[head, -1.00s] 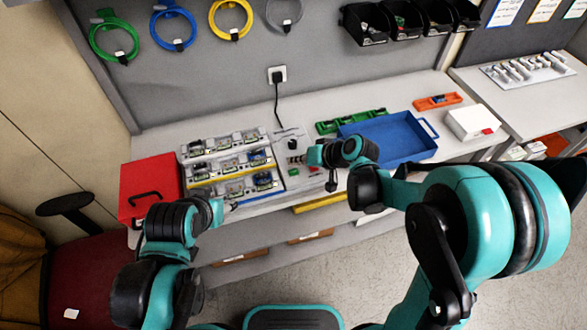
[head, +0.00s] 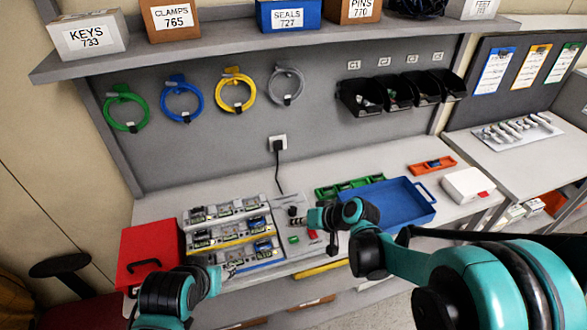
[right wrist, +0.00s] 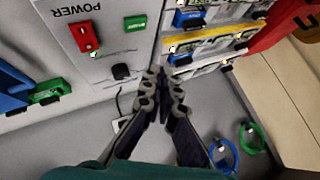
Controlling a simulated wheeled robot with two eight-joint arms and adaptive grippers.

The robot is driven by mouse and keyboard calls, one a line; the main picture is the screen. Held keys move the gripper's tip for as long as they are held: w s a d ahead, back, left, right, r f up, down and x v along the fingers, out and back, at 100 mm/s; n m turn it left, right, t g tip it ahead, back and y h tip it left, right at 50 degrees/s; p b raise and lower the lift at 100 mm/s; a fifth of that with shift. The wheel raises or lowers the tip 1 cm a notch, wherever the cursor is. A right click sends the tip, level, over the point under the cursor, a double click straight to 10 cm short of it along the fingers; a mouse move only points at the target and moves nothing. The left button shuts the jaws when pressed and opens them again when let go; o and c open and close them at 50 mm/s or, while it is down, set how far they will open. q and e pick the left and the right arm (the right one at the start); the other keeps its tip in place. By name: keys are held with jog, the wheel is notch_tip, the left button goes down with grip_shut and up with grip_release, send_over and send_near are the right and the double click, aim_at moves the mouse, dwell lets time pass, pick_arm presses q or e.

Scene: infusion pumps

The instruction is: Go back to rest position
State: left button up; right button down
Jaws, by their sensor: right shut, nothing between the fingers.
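My right gripper (head: 296,216) is over the grey power panel (head: 291,240) on the bench. In the right wrist view its fingers (right wrist: 161,76) are together with nothing between them, beside the panel's black knob (right wrist: 121,71). A red switch (right wrist: 84,36) and a green button (right wrist: 135,23) show on that panel. My left gripper (head: 229,270) is small in the head view, near the front edge of the pump rack (head: 236,238). I cannot tell whether its fingers are open or shut.
A red case (head: 150,250) stands left of the rack. A blue tray (head: 395,205), a green holder (head: 345,187) and a white box (head: 467,185) lie to the right. A shelf (head: 140,60) with labelled boxes runs above. Cables and black bins hang on the back wall.

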jog(key=s+d+m+t+h+b, duration=0.1)
jog(key=s+d+h+b, duration=0.6)
jog(key=s+d, duration=1)
jog(key=shift+s+f+m+t, duration=0.15)
jog(key=shift+s+m+t, duration=0.25)
jog(key=shift+s, duration=0.4)
dwell(3.8)
